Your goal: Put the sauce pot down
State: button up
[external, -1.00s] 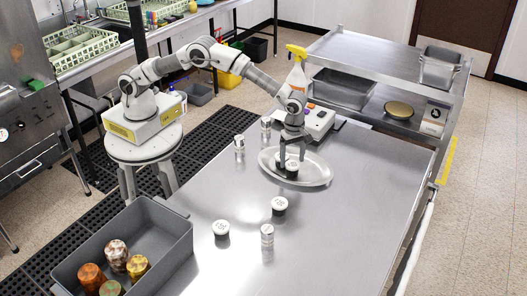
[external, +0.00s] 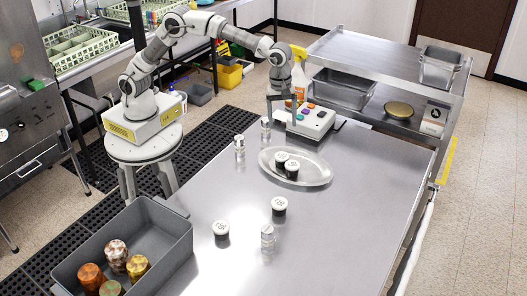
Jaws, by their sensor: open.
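Two small black sauce pots with white lids stand close together on the oval metal platter (external: 318,178): one at the back left (external: 281,160) and one at the front right (external: 292,170). Two similar pots stand on the bare steel table, one at the middle (external: 279,206) and one to its left (external: 221,231). My gripper (external: 281,118) is open and empty. It points down, raised above the far part of the table, behind the platter and clear of the pots.
A control box with coloured buttons (external: 312,122) and an orange spray bottle (external: 298,75) are close to my gripper. Clear-bodied shakers stand at the back left (external: 239,143) and front (external: 267,238). A grey bin (external: 172,240) with several coloured-lid containers is at the lower left.

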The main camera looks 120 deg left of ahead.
jog(key=s+d+r+m+t, duration=0.1)
jog(key=s+d+r+m, duration=0.2)
jog(key=s+r+m, duration=0.5)
jog(key=s+d+r+m+t, duration=0.1)
jog(key=s+d+r+m, duration=0.35)
jog(key=s, duration=0.55)
jog(key=s+d+f+m+t, duration=0.1)
jog(key=s+m, duration=0.5)
jog(key=s, duration=0.3)
jog(key=s+d+f+m+t, duration=0.1)
jog(key=s+d+f+m, duration=0.1)
jog(key=s+m, duration=0.4)
jog(key=s, duration=0.3)
jog(key=shift+s+m+t, duration=0.2)
jog(key=shift+m+t, duration=0.15)
jog(key=shift+t, duration=0.05)
jog(key=shift+f, duration=0.1)
jog(key=o, duration=0.3)
